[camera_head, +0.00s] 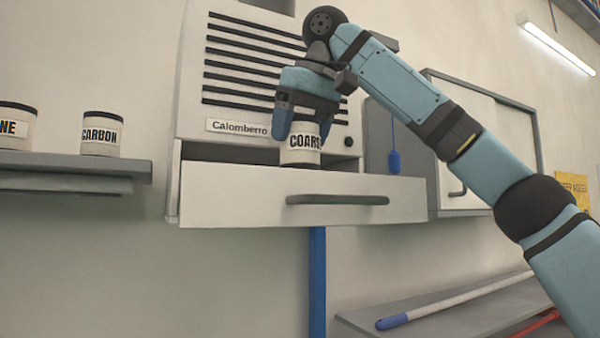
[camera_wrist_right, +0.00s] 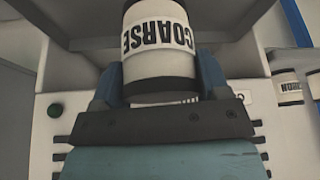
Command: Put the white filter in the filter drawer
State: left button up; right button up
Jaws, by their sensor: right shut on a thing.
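A white filter labelled COARSE (camera_head: 300,157) is held between the blue fingers of my right gripper (camera_head: 305,122). It is roughly upright at the open filter drawer (camera_head: 250,198), just behind its front panel. In the right wrist view the filter (camera_wrist_right: 158,65) sits between the two fingers of the gripper (camera_wrist_right: 160,75), with the drawer walls around it. Whether its base touches the drawer floor is hidden by the front panel. My left gripper is not in view.
A cabinet labelled Calomberro (camera_head: 240,127) stands above the drawer. A shelf (camera_head: 70,165) at left bears a CARBON can (camera_head: 101,134) and another can (camera_head: 16,128). A lower shelf (camera_head: 440,308) holds a blue-tipped pole (camera_head: 450,302). A wall cabinet (camera_head: 485,125) is at right.

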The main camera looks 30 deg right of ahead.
aim_at(302, 147)
jog(key=shift+f, duration=0.9)
jog(key=shift+s+f, duration=0.3)
jog(key=shift+f, duration=0.3)
jog(key=shift+w+f, duration=0.15)
jog(key=shift+f, duration=1.65)
jog(key=shift+s, duration=0.2)
jog(key=o, duration=1)
jog(key=shift+w+f, duration=0.1)
jog(key=v, duration=1.2)
